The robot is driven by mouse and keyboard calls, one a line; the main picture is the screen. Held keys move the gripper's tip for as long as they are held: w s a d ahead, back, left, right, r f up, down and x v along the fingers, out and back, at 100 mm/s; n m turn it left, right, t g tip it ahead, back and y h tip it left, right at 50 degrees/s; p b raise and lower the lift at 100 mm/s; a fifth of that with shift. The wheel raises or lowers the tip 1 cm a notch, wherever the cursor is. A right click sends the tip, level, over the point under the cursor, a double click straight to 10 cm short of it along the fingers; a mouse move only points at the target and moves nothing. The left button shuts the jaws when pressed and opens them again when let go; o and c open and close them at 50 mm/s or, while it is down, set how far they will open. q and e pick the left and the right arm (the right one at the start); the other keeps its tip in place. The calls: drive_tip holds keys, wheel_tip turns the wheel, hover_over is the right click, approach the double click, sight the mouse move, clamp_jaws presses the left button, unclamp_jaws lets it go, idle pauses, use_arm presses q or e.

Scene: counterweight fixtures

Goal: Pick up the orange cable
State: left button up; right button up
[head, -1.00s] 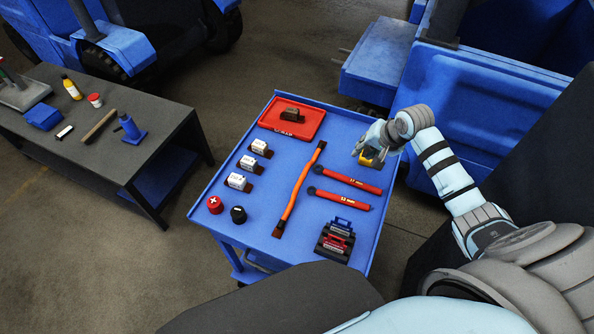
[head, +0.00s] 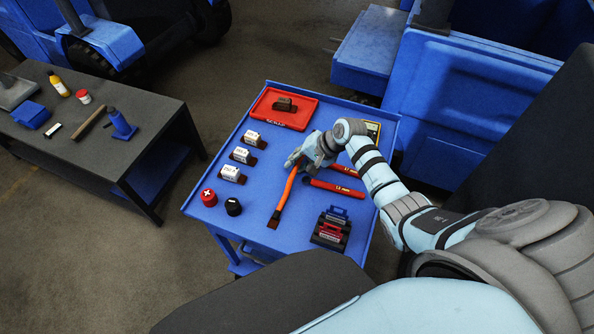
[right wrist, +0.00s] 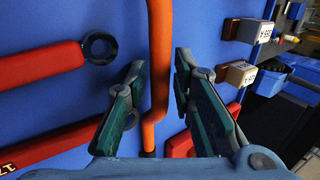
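The orange cable (head: 286,192) lies on the blue cart top (head: 262,236), its upper part hidden by my right gripper in the head view. My right gripper (head: 296,162) is over the upper part of the cable. In the right wrist view the open fingers of the right gripper (right wrist: 158,75) stand on either side of the orange cable (right wrist: 160,60), with gaps to it. I cannot tell how far above the cart the fingertips are. My left gripper is not in view.
Red-handled tools (head: 335,188) lie close right of the cable. White-labelled blocks (head: 231,174) are to its left, with red (head: 209,197) and black (head: 233,207) caps below. A red tray (head: 282,108) is at the back; a dark rack (head: 331,229) stands front right.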

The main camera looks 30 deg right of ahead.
sight(299, 160)
drive_tip(key=shift+c, duration=0.6)
clamp_jaws()
drive_tip(key=shift+r, duration=0.1)
wheel_tip(299, 160, up, 9)
drive_tip(key=p, duration=0.2)
drive_tip(key=shift+w+d+p, duration=0.1)
drive_tip(key=shift+p, duration=0.2)
wheel_tip(299, 160, up, 11)
drive_tip(key=p, duration=0.1)
